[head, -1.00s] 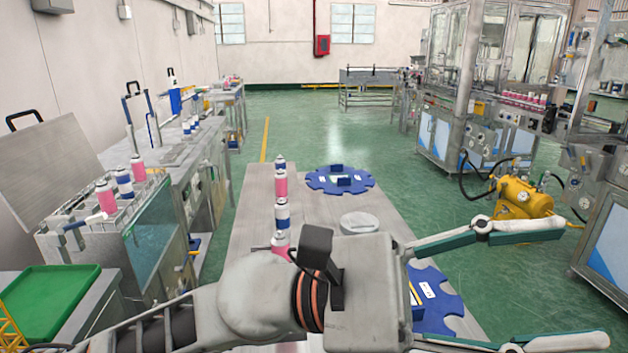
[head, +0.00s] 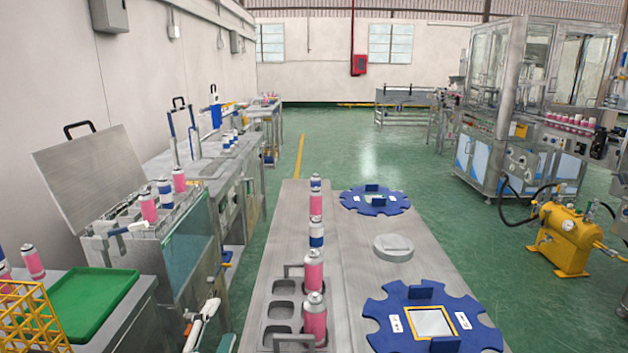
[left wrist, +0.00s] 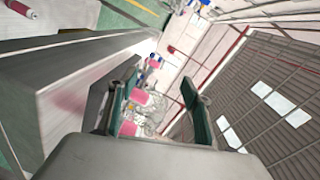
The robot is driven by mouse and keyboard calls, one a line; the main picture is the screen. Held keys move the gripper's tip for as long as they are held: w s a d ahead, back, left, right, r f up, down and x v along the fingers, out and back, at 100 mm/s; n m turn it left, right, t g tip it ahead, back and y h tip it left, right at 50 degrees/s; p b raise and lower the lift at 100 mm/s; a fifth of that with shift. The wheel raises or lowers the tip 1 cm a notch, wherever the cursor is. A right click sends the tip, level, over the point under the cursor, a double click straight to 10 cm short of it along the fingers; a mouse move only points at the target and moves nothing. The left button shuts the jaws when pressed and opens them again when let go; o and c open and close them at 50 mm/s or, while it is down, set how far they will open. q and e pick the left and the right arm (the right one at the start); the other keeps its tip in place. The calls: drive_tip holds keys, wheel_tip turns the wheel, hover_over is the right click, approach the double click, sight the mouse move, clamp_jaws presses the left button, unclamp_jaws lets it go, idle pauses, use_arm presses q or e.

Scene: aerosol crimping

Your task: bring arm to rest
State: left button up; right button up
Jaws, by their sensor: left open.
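My left gripper (head: 208,325) shows only in part at the bottom left of the head view, low in the gap between the bench and the left-hand machine. In the left wrist view my left gripper (left wrist: 155,102) has its two green-padded fingers apart, with nothing held between them. The fingers point out into the room there. My right gripper is not in view.
The bench (head: 345,265) carries a row of pink and blue cans (head: 314,270) and blue notched discs (head: 430,320). An open-lidded bath (head: 140,235) and green tray (head: 92,303) stand left. A yellow pump unit (head: 565,240) stands on the floor at right.

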use_arm(q)
drive_tip(key=s+a+f+n+g+y, duration=0.5)
drive_tip(key=s+a+f+n+g, duration=0.4)
drive_tip(key=s+a+f, duration=1.2)
drive_tip(key=d+f+n+t+h+p, duration=0.1)
drive_tip(key=d+f+h, duration=0.2)
drive_tip(key=d, duration=0.6)
drive_tip(key=d+f+n+t+h+p, duration=0.1)
drive_tip(key=d+f+t+h, duration=0.1)
drive_tip(key=d+f+h, duration=0.2)
drive_tip(key=d+f, duration=0.3)
drive_tip(key=d, duration=0.2)
drive_tip(key=shift+w+d+f+p, duration=0.2)
drive_tip(key=shift+w+d+p, duration=0.05)
drive_tip(key=shift+w+p, duration=0.15)
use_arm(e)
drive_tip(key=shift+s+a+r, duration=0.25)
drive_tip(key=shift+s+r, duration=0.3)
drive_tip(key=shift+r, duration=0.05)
